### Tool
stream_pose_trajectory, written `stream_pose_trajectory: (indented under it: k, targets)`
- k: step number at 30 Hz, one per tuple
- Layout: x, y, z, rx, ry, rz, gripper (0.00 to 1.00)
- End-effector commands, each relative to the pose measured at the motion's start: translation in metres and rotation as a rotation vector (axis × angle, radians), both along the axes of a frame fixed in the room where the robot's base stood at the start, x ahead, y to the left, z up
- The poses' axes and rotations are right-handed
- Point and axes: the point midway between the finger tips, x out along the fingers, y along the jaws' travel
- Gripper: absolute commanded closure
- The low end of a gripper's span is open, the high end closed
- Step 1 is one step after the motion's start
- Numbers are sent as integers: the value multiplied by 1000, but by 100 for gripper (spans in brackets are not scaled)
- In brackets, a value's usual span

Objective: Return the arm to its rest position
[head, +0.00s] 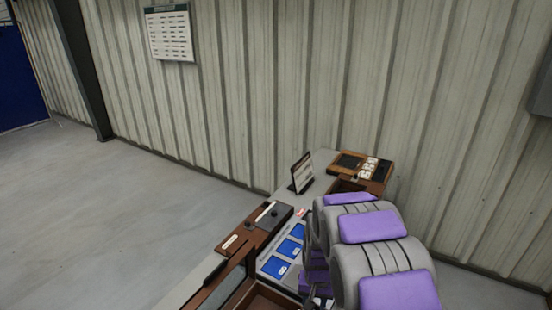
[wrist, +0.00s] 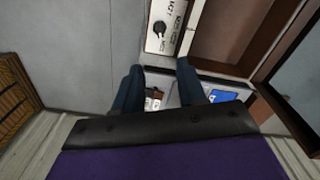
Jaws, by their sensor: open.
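My arm (head: 385,258), grey with purple pads, reaches over the bench from the lower right in the head view. It hides part of the bench top, and the gripper itself cannot be made out there. In the wrist view my gripper (wrist: 159,68) shows two dark blue fingers set apart, with nothing held between them. Past the fingers are a light panel with a black knob (wrist: 160,28), a blue card (wrist: 222,96) and a small brown and white item (wrist: 154,97).
The grey bench (head: 322,160) stands by a ribbed metal wall (head: 250,80). It carries an upright sign (head: 301,172), a wooden tray of small parts (head: 350,161), a brown knobbed panel (head: 238,238) and blue cards (head: 275,266). Open floor (head: 100,220) lies to the left.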

Motion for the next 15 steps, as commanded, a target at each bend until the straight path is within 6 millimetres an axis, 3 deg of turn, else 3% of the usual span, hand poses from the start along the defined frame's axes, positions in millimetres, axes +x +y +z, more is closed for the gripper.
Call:
stream_pose_trajectory:
  k: [5,15]
  targets:
    - [-25,0,28,0,9,18,60]
    - [-111,0,91,6,56,80,60]
